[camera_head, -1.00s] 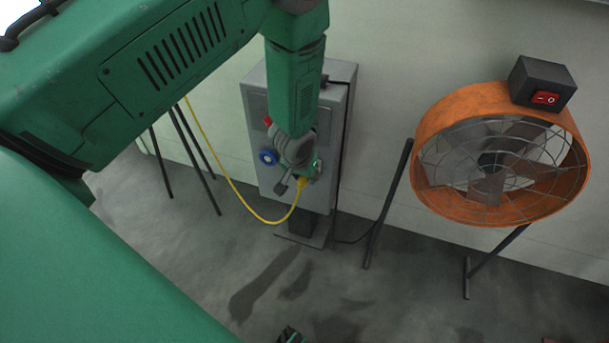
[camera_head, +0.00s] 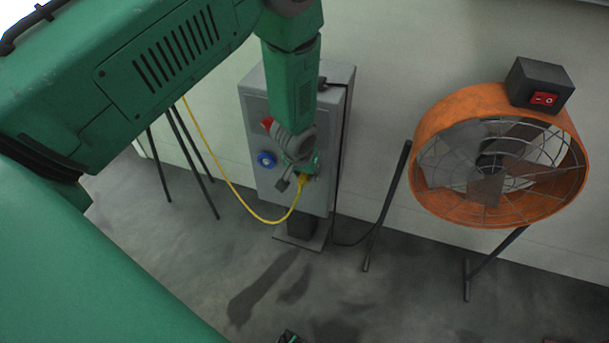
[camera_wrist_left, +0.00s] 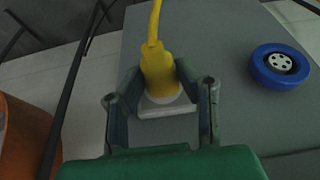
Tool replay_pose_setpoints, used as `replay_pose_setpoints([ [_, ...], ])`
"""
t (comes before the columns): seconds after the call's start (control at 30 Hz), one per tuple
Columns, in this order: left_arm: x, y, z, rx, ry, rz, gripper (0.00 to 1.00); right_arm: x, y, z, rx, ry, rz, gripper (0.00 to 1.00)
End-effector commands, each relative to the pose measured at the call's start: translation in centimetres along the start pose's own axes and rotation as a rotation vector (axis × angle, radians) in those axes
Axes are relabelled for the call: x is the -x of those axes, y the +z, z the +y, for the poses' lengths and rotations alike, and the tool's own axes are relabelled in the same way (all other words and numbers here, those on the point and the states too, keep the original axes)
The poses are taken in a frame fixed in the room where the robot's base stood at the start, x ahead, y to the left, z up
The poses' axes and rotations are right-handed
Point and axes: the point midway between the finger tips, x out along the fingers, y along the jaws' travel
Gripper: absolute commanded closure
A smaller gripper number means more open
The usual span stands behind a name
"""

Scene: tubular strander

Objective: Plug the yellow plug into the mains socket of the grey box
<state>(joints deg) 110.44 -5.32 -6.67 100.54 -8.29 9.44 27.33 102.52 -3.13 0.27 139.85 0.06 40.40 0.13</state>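The yellow plug (camera_wrist_left: 158,72) sits between the fingers of my left gripper (camera_wrist_left: 160,95) in the left wrist view, its cable running up and away. It is at a pale socket plate (camera_wrist_left: 166,108) on the front of the grey box (camera_wrist_left: 225,95); I cannot tell how deep it sits. The fingers stand on both sides of the plug, and the gap to it is hard to judge. In the head view the left gripper (camera_head: 296,178) is at the grey box (camera_head: 325,150), with the yellow plug (camera_head: 304,180) beside it. My right gripper may be the small dark-green piece (camera_head: 289,337) at the bottom edge.
A blue round socket (camera_head: 266,159) and a red part (camera_head: 267,122) are on the box front. An orange fan (camera_head: 430,150) with a black switch box (camera_head: 540,82) stands at right. The yellow cable (camera_head: 235,193) hangs left. The floor in front is clear.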

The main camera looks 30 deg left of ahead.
Motion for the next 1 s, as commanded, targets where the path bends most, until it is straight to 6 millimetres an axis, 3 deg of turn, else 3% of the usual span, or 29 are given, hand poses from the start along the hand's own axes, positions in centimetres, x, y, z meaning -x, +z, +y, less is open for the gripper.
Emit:
replay_pose_setpoints([
  [0.03,0.0,-0.1,0.0,0.000,0.000,0.002,0.58,0.0,0.0,0.0,0.000,0.000,0.000,0.60],
  [0.07,0.0,-0.1,0.0,0.000,0.000,0.002,0.47,0.0,0.0,0.0,0.000,0.000,0.000,0.60],
  [0.47,0.5,-0.1,0.0,0.000,0.001,0.002,0.47,0.1,0.2,0.0,0.000,0.000,0.002,0.60],
  [1.0,10.4,-0.2,0.0,0.000,0.001,0.003,0.47,0.1,0.1,0.0,0.000,0.000,0.003,0.60],
])
